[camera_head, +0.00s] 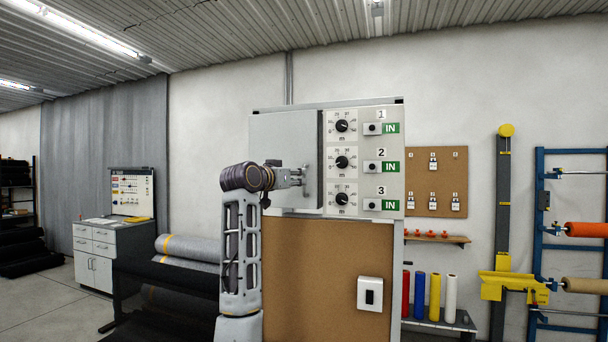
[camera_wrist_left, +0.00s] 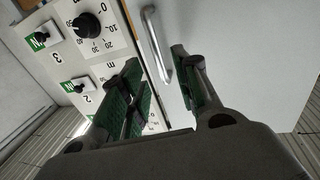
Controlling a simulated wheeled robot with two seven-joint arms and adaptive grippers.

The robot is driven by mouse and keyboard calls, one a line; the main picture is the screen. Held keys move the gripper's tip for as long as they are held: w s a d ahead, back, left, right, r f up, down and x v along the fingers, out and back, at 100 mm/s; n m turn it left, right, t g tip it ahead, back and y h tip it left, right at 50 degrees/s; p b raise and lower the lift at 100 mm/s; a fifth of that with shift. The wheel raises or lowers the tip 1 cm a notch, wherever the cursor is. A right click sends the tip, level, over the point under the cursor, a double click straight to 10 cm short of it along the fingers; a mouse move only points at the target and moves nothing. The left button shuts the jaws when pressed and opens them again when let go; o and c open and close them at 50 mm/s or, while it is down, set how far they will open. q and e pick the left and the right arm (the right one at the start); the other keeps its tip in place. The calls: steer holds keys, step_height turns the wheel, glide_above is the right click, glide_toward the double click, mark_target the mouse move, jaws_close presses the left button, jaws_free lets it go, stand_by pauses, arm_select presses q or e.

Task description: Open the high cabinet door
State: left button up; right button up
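The high cabinet's light grey door (camera_head: 285,135) is left of a panel with dials in the head view. A dark strip runs along its right edge; I cannot tell whether it is slightly ajar. In the left wrist view the door (camera_wrist_left: 235,50) fills the right side, with a silver bar handle (camera_wrist_left: 152,42) near its edge. My left gripper (camera_head: 302,177) is in front of the door's lower right part. In the wrist view its green-padded fingers (camera_wrist_left: 156,68) are spread, with the handle's end showing between them. Contact cannot be told. My right gripper is out of view.
The dial panel (camera_head: 362,160) with several knobs and green IN labels is right beside the door. A brown board with a white switch (camera_head: 370,294) is below. A dark table with grey rolls (camera_head: 190,247) stands left; a yellow-fitted post (camera_head: 502,230) stands right.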

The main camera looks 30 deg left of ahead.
mark_target(304, 194)
arm_select(q)
steer(key=shift+w+a+p, duration=0.1)
steer(key=shift+w+p, duration=0.85)
steer(key=shift+w, duration=1.95)
steer(key=shift+c, duration=0.4)
jaws_close()
